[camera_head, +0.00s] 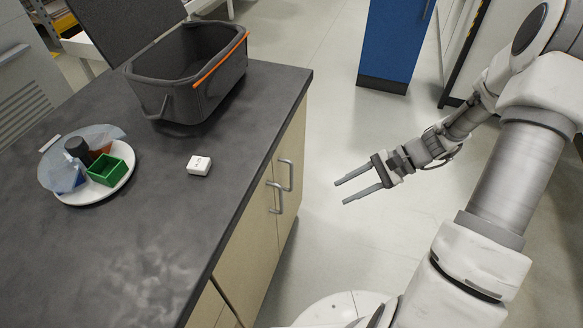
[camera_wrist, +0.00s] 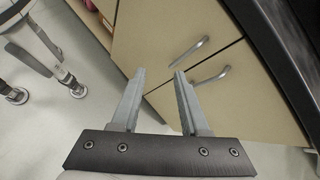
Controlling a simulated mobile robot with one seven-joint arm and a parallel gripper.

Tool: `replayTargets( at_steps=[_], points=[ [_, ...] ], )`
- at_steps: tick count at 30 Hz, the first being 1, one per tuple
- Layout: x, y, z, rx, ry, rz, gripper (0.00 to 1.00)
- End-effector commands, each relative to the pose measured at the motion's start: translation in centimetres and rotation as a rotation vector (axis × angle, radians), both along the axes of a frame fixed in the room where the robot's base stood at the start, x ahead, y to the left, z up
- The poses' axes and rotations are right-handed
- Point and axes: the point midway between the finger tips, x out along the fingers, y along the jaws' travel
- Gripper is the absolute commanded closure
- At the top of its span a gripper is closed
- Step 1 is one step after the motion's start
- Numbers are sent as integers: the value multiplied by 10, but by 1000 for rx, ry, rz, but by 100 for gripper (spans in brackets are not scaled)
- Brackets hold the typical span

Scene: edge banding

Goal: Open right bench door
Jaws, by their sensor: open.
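The bench has two pale wood doors side by side under its dark top, both looking shut. I take the far one in the head view as the right door (camera_head: 297,140); its curved metal handle (camera_head: 290,176) stands near the seam. In the wrist view the right door (camera_wrist: 240,108) is the lower panel, with its handle (camera_wrist: 213,76). The other door's handle (camera_wrist: 190,51) is just above it, across the seam. My gripper (camera_head: 341,192) is open and empty, apart from both handles. Its fingertips (camera_wrist: 160,72) point toward the door fronts, short of the handles.
On the benchtop (camera_head: 150,260) are a black bin (camera_head: 205,85) with an orange handle, a white plate (camera_head: 125,180) with coloured containers, and a small white box (camera_head: 199,165). A blue cabinet (camera_head: 395,40) stands behind. Clear floor (camera_head: 330,130) lies beside the doors.

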Motion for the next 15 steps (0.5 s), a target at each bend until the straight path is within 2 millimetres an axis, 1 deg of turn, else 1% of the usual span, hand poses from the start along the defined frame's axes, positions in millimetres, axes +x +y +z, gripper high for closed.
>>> replayTargets(
  at_steps=[1, 3, 9, 15],
  points=[
    [3, -1, -13, 60, 31, -51, 55],
    [8, -1, -27, 136, 62, -119, 55],
    [23, -2, -67, 360, 143, -321, 55],
    [36, -5, -102, 577, 204, -528, 55]
  ],
)
